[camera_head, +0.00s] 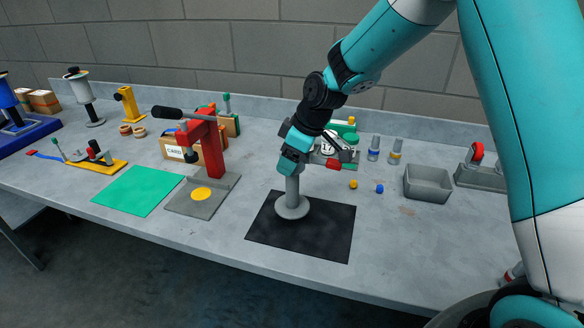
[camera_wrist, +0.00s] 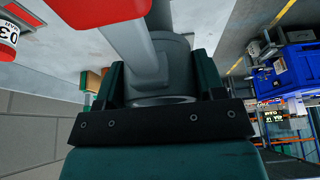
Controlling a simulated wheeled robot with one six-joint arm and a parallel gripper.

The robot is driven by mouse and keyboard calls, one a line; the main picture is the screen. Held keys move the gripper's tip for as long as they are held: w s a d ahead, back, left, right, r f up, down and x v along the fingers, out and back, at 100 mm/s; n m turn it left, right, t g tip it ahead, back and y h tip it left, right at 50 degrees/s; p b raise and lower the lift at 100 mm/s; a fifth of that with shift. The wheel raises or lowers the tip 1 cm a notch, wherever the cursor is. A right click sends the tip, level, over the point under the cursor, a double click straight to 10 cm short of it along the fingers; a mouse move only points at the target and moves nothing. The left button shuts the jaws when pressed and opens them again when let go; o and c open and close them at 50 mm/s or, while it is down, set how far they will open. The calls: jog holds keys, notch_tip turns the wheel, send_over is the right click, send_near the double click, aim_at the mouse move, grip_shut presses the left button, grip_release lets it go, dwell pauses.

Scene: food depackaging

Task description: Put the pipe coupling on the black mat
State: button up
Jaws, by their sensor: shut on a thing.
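The pipe coupling appears to be the grey piece (camera_head: 292,207) with an upright stem and a wide round flange at its bottom. My gripper (camera_head: 293,168) is shut on its upper stem from above. The flange is over the upper left part of the black mat (camera_head: 325,234), flat or nearly so; I cannot tell whether it touches the mat. In the wrist view the grey piece (camera_wrist: 165,65) fills the space between the dark green jaws of my gripper (camera_wrist: 160,85). The top of the stem is hidden by the gripper in the head view.
Left of the black mat stand a red press (camera_head: 208,145) on a grey plate and a green mat (camera_head: 138,190). Behind are small yellow (camera_head: 353,184) and blue (camera_head: 379,188) pieces. A grey bin (camera_head: 427,183) stands to the right. The front right of the bench is clear.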

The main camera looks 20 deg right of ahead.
jog(key=shift+f+p, duration=0.5)
jog(key=shift+f, duration=1.45)
jog(key=shift+f, duration=0.15)
jog(key=o, duration=1.5)
jog(key=shift+o, duration=0.2)
jog(key=shift+s, duration=0.1)
jog(key=b+v, duration=0.3)
jog(key=v, duration=0.8)
jog(key=shift+r, duration=0.45)
jog(key=s+a+r+m+g, duration=0.1)
jog(key=s+a, duration=0.1)
jog(key=s, duration=0.7)
jog(key=s+a+r+m+g, duration=0.1)
jog(key=s+a, duration=0.2)
jog(key=s, duration=0.7)
jog(key=s+a+r+m, duration=0.1)
jog(key=s+a, duration=0.1)
jog(key=s, duration=0.7)
jog(key=shift+a+m+g, duration=0.4)
